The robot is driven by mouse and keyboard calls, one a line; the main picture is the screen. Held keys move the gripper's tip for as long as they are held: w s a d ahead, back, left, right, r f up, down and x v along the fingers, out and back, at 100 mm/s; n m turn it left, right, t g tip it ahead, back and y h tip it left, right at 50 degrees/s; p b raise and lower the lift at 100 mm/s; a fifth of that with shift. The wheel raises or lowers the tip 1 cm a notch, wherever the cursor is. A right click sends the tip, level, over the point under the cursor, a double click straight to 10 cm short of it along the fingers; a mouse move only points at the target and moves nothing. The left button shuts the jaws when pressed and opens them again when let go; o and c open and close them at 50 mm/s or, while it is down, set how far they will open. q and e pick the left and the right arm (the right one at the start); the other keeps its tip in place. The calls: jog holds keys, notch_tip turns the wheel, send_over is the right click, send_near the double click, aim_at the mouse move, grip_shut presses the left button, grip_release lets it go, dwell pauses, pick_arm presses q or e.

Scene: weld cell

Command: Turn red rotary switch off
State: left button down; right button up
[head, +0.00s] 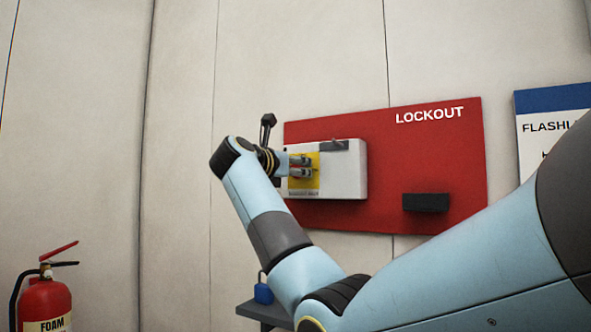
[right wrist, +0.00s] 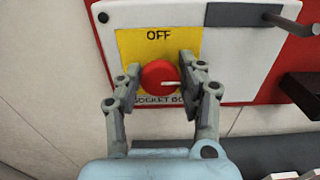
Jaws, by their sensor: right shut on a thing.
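The red rotary switch (right wrist: 158,77) sits on a yellow plate (right wrist: 131,46) marked OFF, on a white socket box (right wrist: 232,48). A pale line on the knob points right, not up toward the OFF word. My right gripper (right wrist: 160,74) has one finger on each side of the knob and is shut on it. In the head view, the right gripper (head: 299,167) reaches the yellow plate (head: 308,160) on the white box (head: 349,170), and it largely hides the knob. My left gripper is not in view.
The box is on a red LOCKOUT board (head: 445,160) with a black block (head: 425,202). A grey lever (head: 333,145) is at the box's top. A blue padlock (head: 263,291) is on a dark shelf (head: 257,312). A fire extinguisher (head: 44,301) stands at lower left.

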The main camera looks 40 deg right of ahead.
jog(key=shift+r+n+p, duration=0.15)
jog(key=shift+n+p, duration=0.95)
jog(key=shift+p, duration=0.1)
jog(key=shift+w+a+f+n+p, duration=0.1)
jog(key=shift+n+p, duration=2.55)
jog(key=shift+p, duration=0.45)
jog(key=shift+w+d+f+n+p, duration=0.1)
jog(key=shift+f+n+p, duration=0.05)
jog(key=shift+n+p, duration=2.8)
jog(key=shift+a+f+n+p, duration=0.1)
jog(key=shift+n+p, duration=2.3)
jog(key=shift+p, duration=0.9)
jog(key=o, duration=1.1)
jog(key=shift+a, duration=0.1)
